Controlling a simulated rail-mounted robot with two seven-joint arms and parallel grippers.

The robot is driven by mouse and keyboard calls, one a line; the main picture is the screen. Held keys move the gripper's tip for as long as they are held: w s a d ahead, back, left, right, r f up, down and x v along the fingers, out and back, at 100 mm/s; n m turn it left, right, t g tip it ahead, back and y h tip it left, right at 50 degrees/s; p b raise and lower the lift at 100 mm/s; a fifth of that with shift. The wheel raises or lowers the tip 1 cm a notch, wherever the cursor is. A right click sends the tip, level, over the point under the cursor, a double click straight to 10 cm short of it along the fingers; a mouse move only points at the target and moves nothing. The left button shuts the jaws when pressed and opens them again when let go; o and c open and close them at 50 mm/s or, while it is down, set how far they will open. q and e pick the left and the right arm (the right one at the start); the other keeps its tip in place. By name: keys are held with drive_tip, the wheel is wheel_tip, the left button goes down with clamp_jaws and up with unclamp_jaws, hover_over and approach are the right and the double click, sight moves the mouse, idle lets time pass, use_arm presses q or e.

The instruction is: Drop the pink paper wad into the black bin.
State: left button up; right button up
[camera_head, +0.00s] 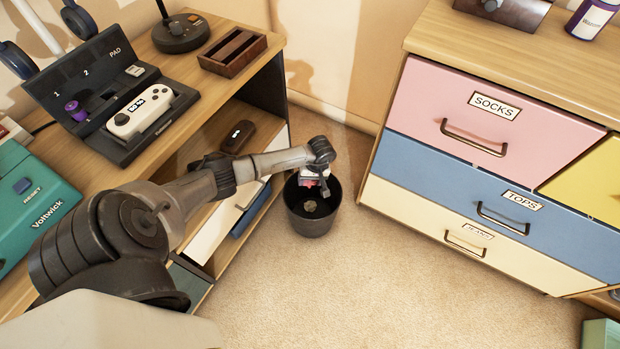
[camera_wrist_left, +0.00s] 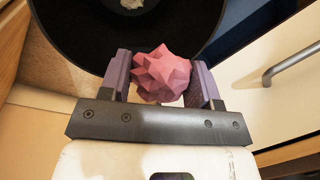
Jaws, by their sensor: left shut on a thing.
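The pink paper wad (camera_wrist_left: 161,74) is a faceted pink ball between the two fingers of my left gripper (camera_wrist_left: 163,80) in the left wrist view. In the head view my left gripper (camera_head: 316,184) is small, over the back part of the black bin, with a bit of pink showing at it. The gripper is shut on the wad. The black bin (camera_head: 312,226) stands upright on the carpet; its dark inside and rim (camera_wrist_left: 80,55) show beyond the wad in the wrist view. A pale crumpled lump (camera_head: 310,206) lies inside the bin. My right gripper is not in view.
A wooden desk (camera_head: 180,125) with a controller case stands left of the bin, with drawers below. A dresser with pink (camera_head: 435,100), blue and cream drawers stands to the right. Carpet (camera_head: 380,290) in front of the bin is clear.

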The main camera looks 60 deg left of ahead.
use_arm(q)
drive_tip(key=shift+f, duration=0.65)
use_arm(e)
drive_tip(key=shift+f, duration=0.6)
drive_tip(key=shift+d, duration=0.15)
use_arm(q)
drive_tip(key=o, duration=1)
drive_tip(key=shift+r, duration=0.15)
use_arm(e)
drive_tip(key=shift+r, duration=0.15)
use_arm(q)
drive_tip(key=shift+r, duration=0.35)
drive_tip(key=p+v, duration=0.3)
drive_tip(key=v, duration=0.2)
drive_tip(key=shift+w+r, duration=0.15)
drive_tip(key=shift+r, duration=0.15)
drive_tip(key=shift+d+r, duration=0.15)
drive_tip(key=shift+r, duration=0.3)
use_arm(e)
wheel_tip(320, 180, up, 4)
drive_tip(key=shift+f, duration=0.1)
